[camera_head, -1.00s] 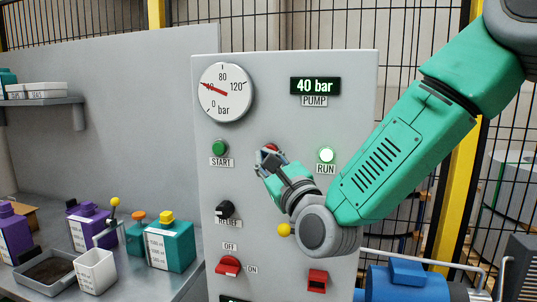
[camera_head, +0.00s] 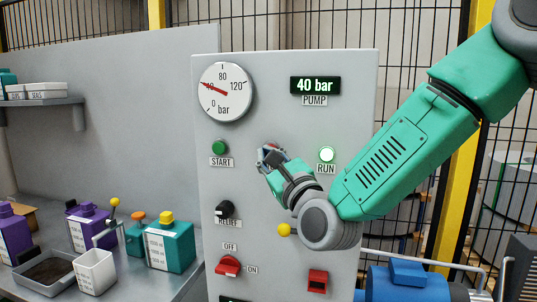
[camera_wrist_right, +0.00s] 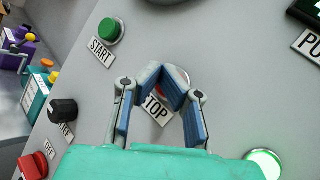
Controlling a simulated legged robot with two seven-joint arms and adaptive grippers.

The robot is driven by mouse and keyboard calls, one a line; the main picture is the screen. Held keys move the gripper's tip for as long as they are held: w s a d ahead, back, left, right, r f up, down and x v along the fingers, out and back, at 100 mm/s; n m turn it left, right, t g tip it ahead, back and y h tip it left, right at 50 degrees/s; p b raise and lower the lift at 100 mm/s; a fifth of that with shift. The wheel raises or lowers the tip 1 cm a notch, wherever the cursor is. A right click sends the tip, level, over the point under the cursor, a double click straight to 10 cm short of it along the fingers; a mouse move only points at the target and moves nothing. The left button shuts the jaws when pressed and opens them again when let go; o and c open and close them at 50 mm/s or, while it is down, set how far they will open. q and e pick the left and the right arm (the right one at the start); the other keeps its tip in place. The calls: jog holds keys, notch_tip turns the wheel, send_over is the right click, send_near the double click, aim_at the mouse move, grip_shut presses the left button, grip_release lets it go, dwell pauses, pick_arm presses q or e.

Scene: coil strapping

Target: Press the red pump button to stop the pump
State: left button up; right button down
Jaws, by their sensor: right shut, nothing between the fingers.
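The red pump button (camera_wrist_right: 160,90) is mostly hidden behind my right gripper's fingers; a little red and part of its pale collar show in the right wrist view. In the head view the right gripper (camera_head: 268,154) is at the panel's middle. The pump display (camera_head: 315,86) reads 40 bar and the RUN lamp (camera_head: 326,154) glows. My left gripper is not in view.
The grey panel (camera_head: 290,65) also carries a pressure gauge (camera_head: 226,92), a green START button (camera_head: 219,147), a black RELIEF knob (camera_head: 225,209) and a red OFF/ON switch (camera_head: 228,265). Bottles and a tray stand on the bench at left.

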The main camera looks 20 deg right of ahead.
jog(key=shift+w+d, duration=0.2)
jog(key=shift+w, duration=0.05)
dwell(0.3)
jog(key=shift+s+a, duration=0.1)
dwell(0.3)
jog(key=shift+s+a+b, duration=0.35)
jog(key=shift+s+b, duration=0.1)
jog(key=shift+s, duration=0.15)
jog(key=shift+s+a+f, duration=0.1)
jog(key=s+a, duration=0.1)
jog(key=s+b, duration=0.1)
jog(key=s+a, duration=0.1)
jog(key=s, duration=0.1)
jog(key=shift+a, duration=0.35)
